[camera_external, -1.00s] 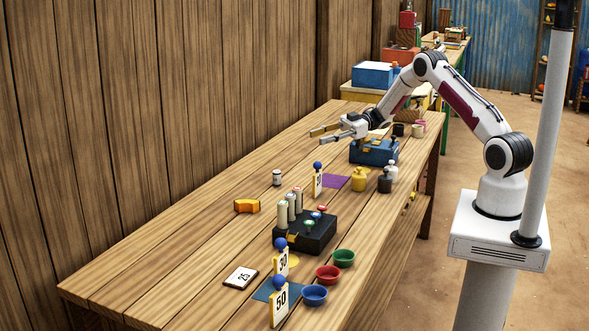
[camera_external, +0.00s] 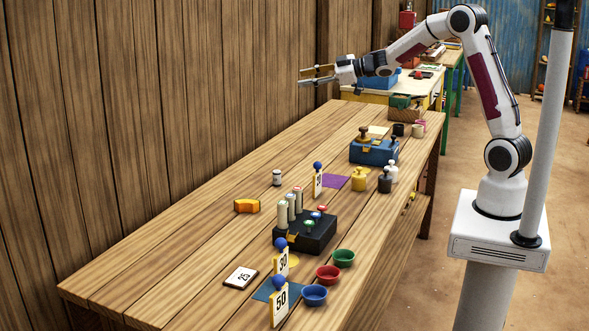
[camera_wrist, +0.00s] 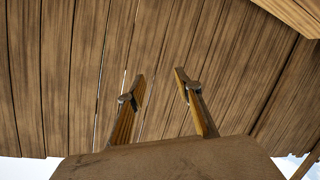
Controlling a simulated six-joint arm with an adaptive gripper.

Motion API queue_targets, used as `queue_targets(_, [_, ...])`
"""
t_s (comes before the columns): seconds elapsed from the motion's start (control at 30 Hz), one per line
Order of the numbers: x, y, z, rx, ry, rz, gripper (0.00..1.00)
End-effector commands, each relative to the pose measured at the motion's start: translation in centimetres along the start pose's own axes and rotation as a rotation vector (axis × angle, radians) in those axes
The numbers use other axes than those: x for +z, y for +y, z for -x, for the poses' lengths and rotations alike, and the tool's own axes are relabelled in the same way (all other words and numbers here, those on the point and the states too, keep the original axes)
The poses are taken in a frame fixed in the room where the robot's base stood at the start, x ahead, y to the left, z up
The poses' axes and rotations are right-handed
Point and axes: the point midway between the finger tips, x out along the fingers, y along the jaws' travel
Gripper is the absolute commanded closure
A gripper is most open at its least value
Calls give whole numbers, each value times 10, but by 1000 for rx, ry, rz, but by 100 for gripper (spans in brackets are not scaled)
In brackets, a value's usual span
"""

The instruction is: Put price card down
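My gripper (camera_external: 316,75) is raised high above the far part of the table, toward the plank wall. Its two fingers are spread apart with nothing between them, as the wrist view (camera_wrist: 160,80) also shows. A white price card marked 25 (camera_external: 241,277) lies flat on the table at the near left. Upright cards with blue knobs stand on the table: one marked 30 (camera_external: 282,263), one marked 50 (camera_external: 280,304), and one farther back (camera_external: 318,183) whose number is hard to read. My gripper is far from all of them.
A black block with cylinders (camera_external: 306,238), a blue box (camera_external: 374,152), small bowls (camera_external: 328,274), yellow and dark weights (camera_external: 359,180) and an orange piece (camera_external: 247,206) stand on the table. The left side of the tabletop is mostly clear. The plank wall (camera_wrist: 60,90) fills the wrist view.

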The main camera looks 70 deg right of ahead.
Motion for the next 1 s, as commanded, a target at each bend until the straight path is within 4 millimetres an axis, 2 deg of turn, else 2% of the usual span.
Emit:
queue_targets(0.03, [-9,2,8,26,-16,-2,66])
queue_targets(0.2, [-24,5,35,108,-88,-29,66])
queue_targets(0.57, [-35,-9,108,226,-253,-124,66])
queue_targets(0.77, [-31,-32,154,254,-351,-193,66])
queue_targets(1.0, [-18,-71,211,248,-470,-282,66])
